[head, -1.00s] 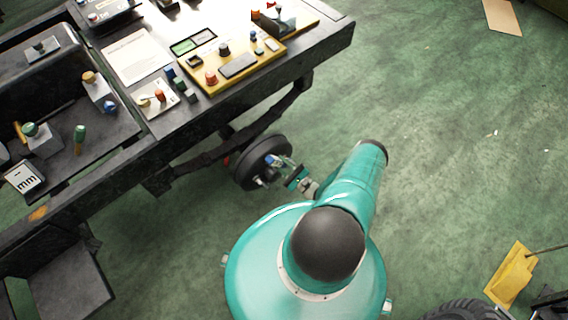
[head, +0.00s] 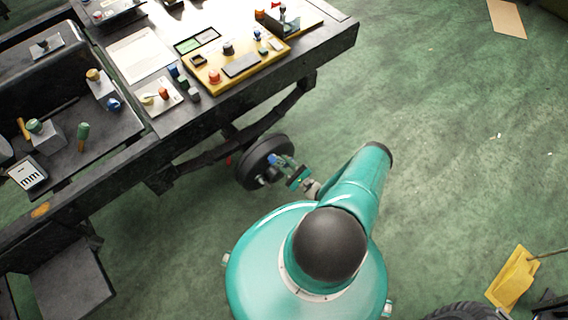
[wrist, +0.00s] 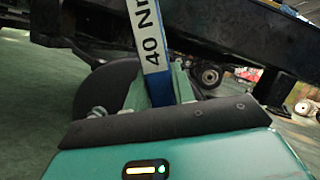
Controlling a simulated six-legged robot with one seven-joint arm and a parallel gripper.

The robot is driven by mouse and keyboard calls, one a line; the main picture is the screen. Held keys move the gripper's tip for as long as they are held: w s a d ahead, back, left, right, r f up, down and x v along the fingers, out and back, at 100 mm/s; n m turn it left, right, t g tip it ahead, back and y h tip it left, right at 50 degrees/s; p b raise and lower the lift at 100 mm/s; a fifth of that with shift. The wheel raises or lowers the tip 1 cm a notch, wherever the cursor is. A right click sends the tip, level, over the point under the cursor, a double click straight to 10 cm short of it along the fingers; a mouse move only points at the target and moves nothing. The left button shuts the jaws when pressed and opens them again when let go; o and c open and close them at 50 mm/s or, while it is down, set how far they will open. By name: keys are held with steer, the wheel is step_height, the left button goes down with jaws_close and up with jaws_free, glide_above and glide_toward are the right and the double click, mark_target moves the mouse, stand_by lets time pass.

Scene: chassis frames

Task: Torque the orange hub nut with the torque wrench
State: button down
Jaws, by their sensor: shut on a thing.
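A blue torque wrench with a white "40 Nm" label (wrist: 150,38) rises between the fingers of my gripper (wrist: 160,88) in the wrist view. The gripper is shut on its shaft. In the head view, my gripper (head: 298,179) is beside the outer face of the black wheel (head: 252,157), under the edge of the chassis frame. A small blue part shows against the wheel. The wheel also shows as a dark disc in the wrist view (wrist: 97,92). I cannot make out the orange hub nut, nor whether the wrench head is on it.
The dark chassis frame (head: 185,163) overhangs the wheel on the left. It carries a yellow control panel (head: 205,77), a white sheet and several coloured knobs. A yellow piece (head: 512,280) lies at lower right. The green floor on the right is mostly clear.

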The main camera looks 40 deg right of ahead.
steer(key=shift+w, duration=0.95)
stand_by(1.6)
stand_by(0.4)
steer(key=shift+d+r+m+t+h, duration=0.25)
steer(key=shift+d+m+h, duration=0.25)
steer(key=shift+d+m, duration=0.35)
steer(key=shift+d+r+m+t+h, duration=0.15)
steer(key=shift+d+r+m+h, duration=0.3)
steer(key=shift+m, duration=0.6)
steer(key=shift+d+f, duration=0.1)
steer(key=shift+d, duration=0.1)
steer(key=shift+d+m+h, duration=0.35)
steer(key=shift+d+m, duration=0.2)
steer(key=shift+m, duration=0.35)
steer(key=shift+a+f+n+y, duration=0.15)
steer(key=shift+a+n+y, duration=0.2)
steer(key=shift+a+n, duration=0.35)
steer(key=shift+a+f+n+y, duration=0.1)
steer(key=shift+a+n+y, duration=0.35)
steer(key=shift+n, duration=0.45)
steer(key=shift+s, duration=0.15)
